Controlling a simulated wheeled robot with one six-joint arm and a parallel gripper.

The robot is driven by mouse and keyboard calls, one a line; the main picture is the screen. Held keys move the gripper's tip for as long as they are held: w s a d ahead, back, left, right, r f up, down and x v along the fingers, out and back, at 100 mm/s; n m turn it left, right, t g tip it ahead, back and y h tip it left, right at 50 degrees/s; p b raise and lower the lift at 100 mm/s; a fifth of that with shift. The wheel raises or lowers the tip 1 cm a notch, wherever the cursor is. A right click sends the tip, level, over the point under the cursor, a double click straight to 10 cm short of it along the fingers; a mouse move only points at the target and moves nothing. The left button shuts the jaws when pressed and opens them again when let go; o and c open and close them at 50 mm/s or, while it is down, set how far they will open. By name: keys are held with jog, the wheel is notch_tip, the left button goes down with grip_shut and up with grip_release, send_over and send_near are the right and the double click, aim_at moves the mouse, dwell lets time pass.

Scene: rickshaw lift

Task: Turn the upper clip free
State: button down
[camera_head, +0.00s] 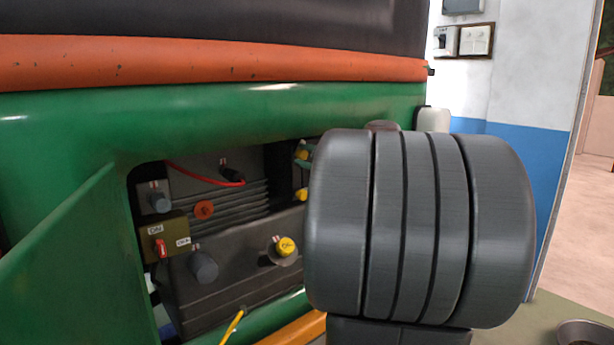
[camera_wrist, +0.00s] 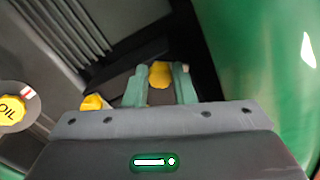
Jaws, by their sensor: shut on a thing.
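The upper clip (camera_wrist: 160,75) is a yellow knob between the two teal fingers of my gripper (camera_wrist: 160,85) in the wrist view. My gripper is shut on it. My arm hides what lies further right of both clips.
The open bay in the green body (camera_head: 60,140) holds a dark ribbed engine block (camera_head: 235,205), a yellow oil cap (camera_head: 286,246), a red cable (camera_head: 205,178) and a switch box (camera_head: 165,238). A green door (camera_head: 70,270) stands open at left. The bay's edge is close to my gripper.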

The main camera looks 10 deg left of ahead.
jog(key=n+b, duration=0.3)
jog(key=b, duration=0.1)
jog(key=shift+f+n, duration=0.4)
jog(key=n+b, duration=0.2)
jog(key=b, duration=0.1)
jog(key=shift+r+n+b, duration=0.2)
jog(key=shift+n+b, duration=0.2)
jog(key=c, duration=1.2)
grip_release()
jog(key=shift+r, duration=0.1)
jog(key=v, duration=1.4)
jog(key=shift+b, duration=0.35)
jog(key=shift+a, duration=0.15)
